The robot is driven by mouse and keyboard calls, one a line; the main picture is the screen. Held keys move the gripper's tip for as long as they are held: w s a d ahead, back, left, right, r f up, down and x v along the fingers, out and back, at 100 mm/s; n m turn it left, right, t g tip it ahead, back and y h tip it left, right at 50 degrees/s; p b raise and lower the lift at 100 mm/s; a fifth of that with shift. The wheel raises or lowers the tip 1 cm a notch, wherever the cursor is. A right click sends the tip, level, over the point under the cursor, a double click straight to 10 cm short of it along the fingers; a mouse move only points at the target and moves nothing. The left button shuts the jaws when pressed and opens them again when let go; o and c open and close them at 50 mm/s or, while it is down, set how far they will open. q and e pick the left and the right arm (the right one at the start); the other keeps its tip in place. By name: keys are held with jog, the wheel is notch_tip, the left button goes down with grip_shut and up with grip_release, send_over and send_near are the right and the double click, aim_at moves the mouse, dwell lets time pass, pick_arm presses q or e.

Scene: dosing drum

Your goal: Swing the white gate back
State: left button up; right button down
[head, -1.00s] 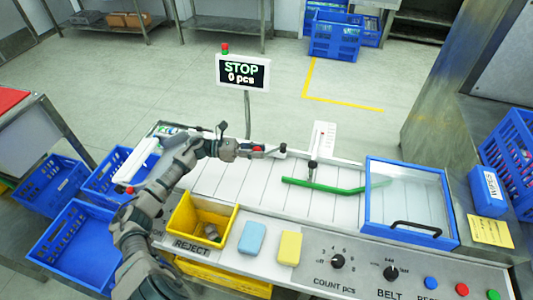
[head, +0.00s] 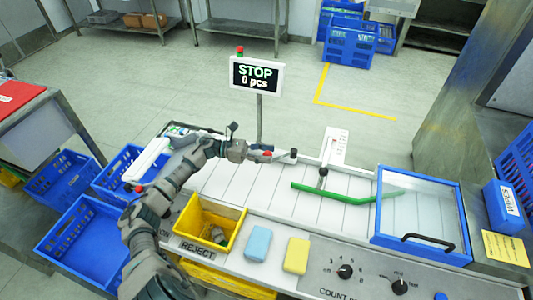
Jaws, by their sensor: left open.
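The white gate (head: 282,157) is a short white piece with a dark knob at its right end, by the far edge of the white belt (head: 245,182). Much of it seems hidden behind my gripper. My left gripper (head: 264,156) is open at the gate's left side, with a red bit showing at the fingertips. I cannot tell whether they touch. A green bar (head: 335,194) lies across the belt to the right, below a dark knob. My right gripper is not in view.
A blue-framed clear cover (head: 463,225) stands over the belt's right end. A STOP display (head: 257,75) rises behind the belt. A yellow REJECT bin (head: 238,225), blue sponge (head: 257,243) and yellow sponge (head: 296,255) are in front. A white bar (head: 148,158) lies at left.

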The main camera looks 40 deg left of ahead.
pick_arm(q)
jog(key=v, duration=1.2)
jog(key=shift+w+a+f, duration=0.15)
jog(key=shift+a+f, duration=0.05)
jog(key=shift+d+r, duration=0.1)
jog(key=shift+d, duration=0.05)
